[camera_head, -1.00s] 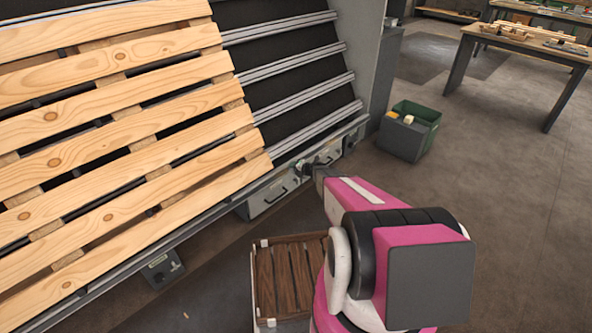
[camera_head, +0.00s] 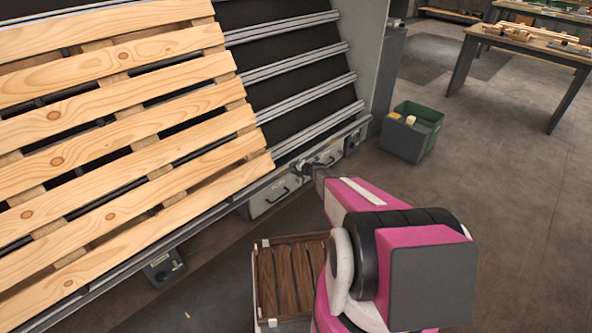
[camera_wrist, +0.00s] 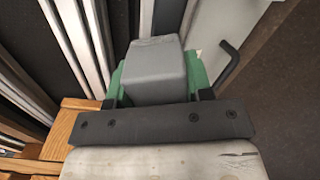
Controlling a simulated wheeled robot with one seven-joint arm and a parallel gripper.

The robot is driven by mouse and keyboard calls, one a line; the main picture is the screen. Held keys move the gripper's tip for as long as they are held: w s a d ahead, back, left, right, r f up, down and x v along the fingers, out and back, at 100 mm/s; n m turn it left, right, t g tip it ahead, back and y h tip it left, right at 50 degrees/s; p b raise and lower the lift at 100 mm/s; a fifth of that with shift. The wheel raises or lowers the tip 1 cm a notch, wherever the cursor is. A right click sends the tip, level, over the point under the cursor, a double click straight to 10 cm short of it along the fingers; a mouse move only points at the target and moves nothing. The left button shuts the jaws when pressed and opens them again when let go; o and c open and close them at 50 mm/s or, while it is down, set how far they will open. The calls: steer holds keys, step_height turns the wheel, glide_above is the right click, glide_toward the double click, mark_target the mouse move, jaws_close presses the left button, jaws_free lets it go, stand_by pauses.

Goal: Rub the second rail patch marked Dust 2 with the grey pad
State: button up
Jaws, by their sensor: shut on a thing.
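In the wrist view, my gripper (camera_wrist: 158,102) is shut on the grey pad (camera_wrist: 157,68), a grey block with green showing on both sides of it. In the head view my gripper (camera_head: 314,168) is small and dark, at the lower right rail edge of the slanted gantry; the pad cannot be made out there. The metal rails (camera_head: 292,68) run across the dark slope, and they also show beside the pad in the wrist view (camera_wrist: 92,40). I cannot read a Dust 2 mark in either view. Whether the pad touches a rail cannot be told.
A slatted wooden pallet (camera_head: 110,125) covers the left of the slope. Grey drawers (camera_head: 272,195) with handles sit below the rail. A green and grey bin (camera_head: 412,132) stands right, a brown slatted crate (camera_head: 292,278) below.

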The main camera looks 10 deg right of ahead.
mark_target(288, 171)
steer(key=shift+s+a, duration=1.15)
steer(key=shift+a, duration=0.2)
steer(key=shift+s+a, duration=0.4)
steer(key=shift+a, duration=0.25)
steer(key=shift+s+a, duration=0.4)
steer(key=shift+a, duration=0.3)
steer(key=shift+s+a, duration=0.4)
steer(key=shift+a, duration=0.25)
steer(key=shift+s+a, duration=1.25)
steer(key=shift+a, duration=0.3)
steer(key=shift+d, duration=0.1)
steer(key=shift+w+d, duration=0.8)
steer(key=shift+d, duration=0.3)
steer(key=shift+w+d, duration=0.85)
steer(key=shift+d, duration=0.25)
steer(key=shift+w+d, duration=0.8)
steer(key=shift+d, duration=0.3)
steer(key=shift+w+d, duration=1.25)
steer(key=shift+d, duration=0.25)
